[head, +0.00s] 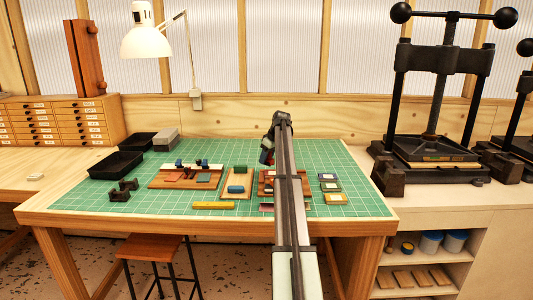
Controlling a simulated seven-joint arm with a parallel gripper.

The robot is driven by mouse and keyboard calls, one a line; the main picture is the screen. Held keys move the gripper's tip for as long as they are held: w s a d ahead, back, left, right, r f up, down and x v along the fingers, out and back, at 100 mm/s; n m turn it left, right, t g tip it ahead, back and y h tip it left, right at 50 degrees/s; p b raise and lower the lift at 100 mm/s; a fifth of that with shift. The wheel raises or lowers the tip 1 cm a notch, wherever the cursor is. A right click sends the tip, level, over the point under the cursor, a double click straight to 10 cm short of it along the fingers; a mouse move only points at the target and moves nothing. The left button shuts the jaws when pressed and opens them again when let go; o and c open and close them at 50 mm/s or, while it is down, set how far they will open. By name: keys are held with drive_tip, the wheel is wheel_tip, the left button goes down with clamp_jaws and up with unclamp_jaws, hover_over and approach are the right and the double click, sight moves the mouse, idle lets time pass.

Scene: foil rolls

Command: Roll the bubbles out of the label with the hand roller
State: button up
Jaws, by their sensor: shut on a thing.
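My gripper (266,156) hangs above the green cutting mat (225,158), near the middle of the table, and is partly hidden behind my own arm. It is shut on a small dark thing with a bit of red, which I take to be the hand roller; its shape is too small and covered to make out. Below it, a wooden board (262,190) with coloured pieces lies on the mat, largely covered by my arm. I cannot make out the label or any bubbles. Whether the roller touches anything is hidden.
Left of my arm are a board with a green and a blue block (237,188), a wooden tray (158,182), black trays (116,165) and a yellow bar (213,205). Small coloured blocks (330,187) lie to the right. A lamp (146,42) and black press (432,100) stand behind.

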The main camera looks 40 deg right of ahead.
sight(267, 172)
wheel_tip(267, 172, down, 4)
drive_tip(key=shift+r, duration=0.25)
drive_tip(key=shift+s+d+f, duration=0.35)
drive_tip(key=shift+s+d, duration=0.2)
drive_tip(key=shift+c, duration=0.5)
drive_tip(key=shift+s+d, duration=1.55)
drive_tip(key=shift+w+a, duration=2)
drive_tip(key=shift+w, duration=0.05)
drive_tip(key=shift+w+a+r, duration=0.1)
drive_tip(key=shift+r, duration=4.1)
